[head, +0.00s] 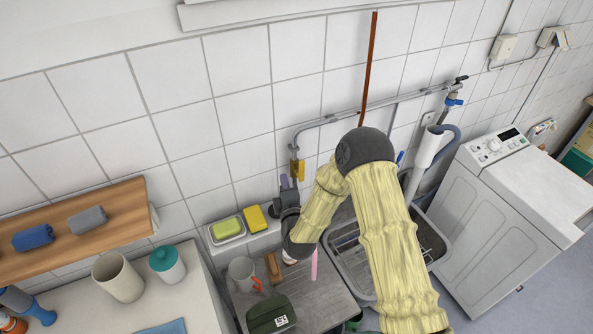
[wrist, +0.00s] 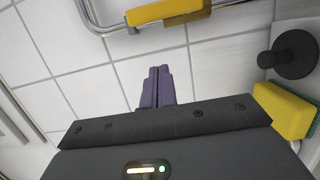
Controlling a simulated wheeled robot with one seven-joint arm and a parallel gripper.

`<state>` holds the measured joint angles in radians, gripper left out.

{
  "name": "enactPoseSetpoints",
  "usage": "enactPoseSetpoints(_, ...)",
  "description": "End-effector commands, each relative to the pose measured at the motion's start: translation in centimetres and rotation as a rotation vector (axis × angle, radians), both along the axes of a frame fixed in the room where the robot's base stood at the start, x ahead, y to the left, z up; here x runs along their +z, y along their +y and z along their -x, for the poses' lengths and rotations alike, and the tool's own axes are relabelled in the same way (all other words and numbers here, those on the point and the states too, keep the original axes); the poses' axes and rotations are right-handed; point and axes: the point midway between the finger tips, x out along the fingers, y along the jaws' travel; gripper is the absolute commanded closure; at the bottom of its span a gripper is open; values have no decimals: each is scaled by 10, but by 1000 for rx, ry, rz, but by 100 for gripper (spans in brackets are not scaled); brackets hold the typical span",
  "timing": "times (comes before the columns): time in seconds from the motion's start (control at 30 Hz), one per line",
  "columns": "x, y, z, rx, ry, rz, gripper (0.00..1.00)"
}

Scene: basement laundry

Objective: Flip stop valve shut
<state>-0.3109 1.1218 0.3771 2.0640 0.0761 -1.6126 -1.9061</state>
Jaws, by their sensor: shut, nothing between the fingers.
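A yellow lever (head: 297,168) sits at the lower end of a grey pipe (head: 297,138) on the tiled wall. My gripper (head: 289,182) is just below and left of the lever in the head view. Its purple fingers (wrist: 157,72) are together and empty, pointing at the lever with a gap of tile between. A blue-handled fitting (head: 453,102) is farther right along the pipe.
Below my gripper are a green soap in a dish (head: 228,229), a yellow sponge (head: 255,218), a mug (head: 242,270) and a dark green box (head: 270,315). A black wall knob (wrist: 290,55) is to the right in the wrist view. A washing machine (head: 510,220) stands right.

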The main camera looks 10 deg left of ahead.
Motion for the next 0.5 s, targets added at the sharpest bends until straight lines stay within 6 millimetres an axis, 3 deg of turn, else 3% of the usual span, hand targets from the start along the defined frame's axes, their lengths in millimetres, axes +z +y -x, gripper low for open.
enactPoseSetpoints(0.1, 3, 6, -16, -2, -2, -1, 100)
enactPoseSetpoints(0.3, 3, -18, -31, -3, 2, 1, 100)
enactPoseSetpoints(0.5, 0, -26, -37, 1, 1, 0, 100)
